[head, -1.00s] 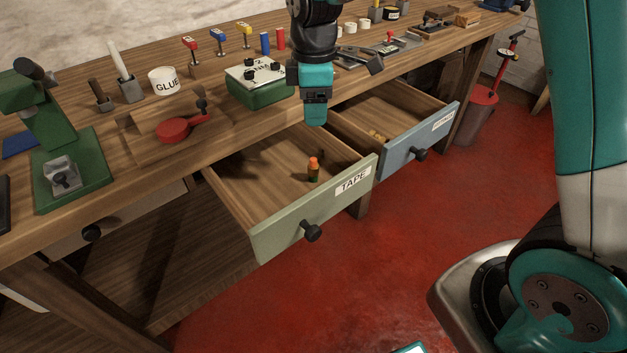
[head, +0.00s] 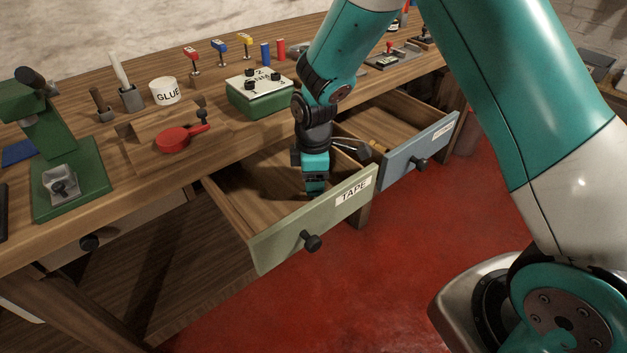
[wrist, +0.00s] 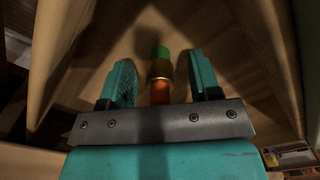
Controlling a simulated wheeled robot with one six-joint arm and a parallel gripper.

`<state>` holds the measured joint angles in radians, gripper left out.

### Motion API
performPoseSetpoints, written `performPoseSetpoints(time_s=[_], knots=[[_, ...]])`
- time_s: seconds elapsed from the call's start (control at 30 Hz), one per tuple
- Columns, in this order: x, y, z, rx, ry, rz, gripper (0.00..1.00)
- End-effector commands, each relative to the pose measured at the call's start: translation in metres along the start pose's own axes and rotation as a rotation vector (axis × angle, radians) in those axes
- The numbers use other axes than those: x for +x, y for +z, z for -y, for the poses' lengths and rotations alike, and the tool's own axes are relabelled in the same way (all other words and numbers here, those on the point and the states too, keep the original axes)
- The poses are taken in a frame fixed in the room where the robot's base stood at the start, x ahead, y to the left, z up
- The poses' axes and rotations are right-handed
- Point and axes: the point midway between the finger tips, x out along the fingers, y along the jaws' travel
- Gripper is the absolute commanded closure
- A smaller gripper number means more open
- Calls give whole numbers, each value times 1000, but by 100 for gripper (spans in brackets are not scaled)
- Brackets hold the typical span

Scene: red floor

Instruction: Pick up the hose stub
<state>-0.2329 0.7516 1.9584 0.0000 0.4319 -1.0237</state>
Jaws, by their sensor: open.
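The hose stub shows in the wrist view (wrist: 160,68), green at one end, with a brass-coloured band in the middle and orange at the near end. It is inside the open TAPE drawer (head: 300,232). My gripper (head: 315,188) points down into that drawer. In the wrist view my gripper (wrist: 160,65) is open, with the stub between its two teal fingers and a gap visible on each side. In the head view my gripper hides the stub.
The drawer walls stand close around my gripper. A second open drawer with a blue-grey front (head: 425,150) is to the right. A red paddle-shaped thing (head: 178,138), a green box (head: 258,95) and a GLUE pot (head: 164,91) stand on the bench above.

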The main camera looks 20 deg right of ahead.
Motion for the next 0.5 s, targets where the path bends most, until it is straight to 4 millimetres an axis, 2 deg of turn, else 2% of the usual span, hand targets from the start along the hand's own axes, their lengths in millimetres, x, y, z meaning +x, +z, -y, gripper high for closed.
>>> performPoseSetpoints(time_s=[0.1, 0.3, 0.5], knots=[[6, 0, 0, 0, 0, 0, 43], [6, 0, 0, 0, 1, 0, 45], [6, 0, 0, 1, 0, 0, 91]])
